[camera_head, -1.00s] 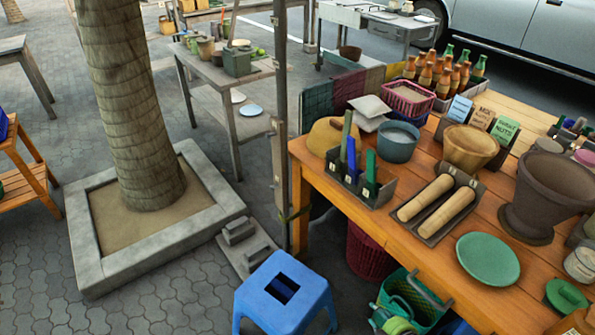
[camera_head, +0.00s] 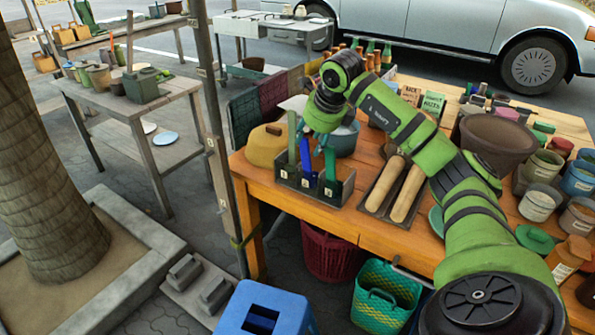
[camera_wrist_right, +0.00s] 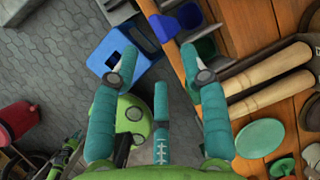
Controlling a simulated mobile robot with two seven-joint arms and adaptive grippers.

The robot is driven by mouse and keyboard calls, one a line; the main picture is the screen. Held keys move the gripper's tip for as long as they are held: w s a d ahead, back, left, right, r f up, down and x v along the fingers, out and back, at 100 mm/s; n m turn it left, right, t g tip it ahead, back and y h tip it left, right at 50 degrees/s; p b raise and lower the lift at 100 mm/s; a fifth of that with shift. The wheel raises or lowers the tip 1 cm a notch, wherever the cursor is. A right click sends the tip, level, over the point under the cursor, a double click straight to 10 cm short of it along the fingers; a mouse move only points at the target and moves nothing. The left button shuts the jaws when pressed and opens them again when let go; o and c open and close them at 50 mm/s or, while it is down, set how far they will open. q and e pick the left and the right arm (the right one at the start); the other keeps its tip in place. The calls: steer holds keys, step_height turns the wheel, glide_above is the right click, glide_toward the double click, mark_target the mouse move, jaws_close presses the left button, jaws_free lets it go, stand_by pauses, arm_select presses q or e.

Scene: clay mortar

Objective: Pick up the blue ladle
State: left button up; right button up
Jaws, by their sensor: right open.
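The blue ladle (camera_head: 306,160) stands upright in the middle slot of a dark numbered rack (camera_head: 342,191) at the table's left end. A pale green utensil (camera_head: 292,138) stands to its left and a darker green one (camera_head: 330,163) to its right. My right gripper (camera_head: 313,139) is just above the rack, its teal fingers close to the ladle's top; I cannot tell if they touch. In the wrist view the right gripper (camera_wrist_right: 158,53) is open with nothing between its fingers. A blue part (camera_wrist_right: 189,16) in a rack slot shows past the right finger. My left gripper is not in view.
Two wooden rolling pins (camera_head: 408,193) lie in a tray right of the rack. A tan rounded object (camera_head: 260,145) and a blue-grey bowl (camera_head: 345,138) sit behind it. A blue stool (camera_head: 262,312) and a green basket (camera_head: 385,300) are below the table edge.

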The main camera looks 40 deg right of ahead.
mark_target(308, 147)
steer(key=w+f, duration=0.1)
steer(key=w+d+f+p, duration=0.1)
steer(key=shift+w+d+f, duration=0.1)
steer(key=shift+d+f, duration=0.1)
steer(key=shift+f, duration=0.2)
steer(key=p+x, duration=0.1)
steer(key=x, duration=0.3)
steer(key=shift+w+f, duration=0.15)
steer(key=shift+f, duration=0.1)
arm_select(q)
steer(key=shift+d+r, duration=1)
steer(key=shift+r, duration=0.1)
arm_select(e)
steer(key=shift+a+r, duration=0.1)
steer(key=shift+a, duration=0.05)
jaws_close()
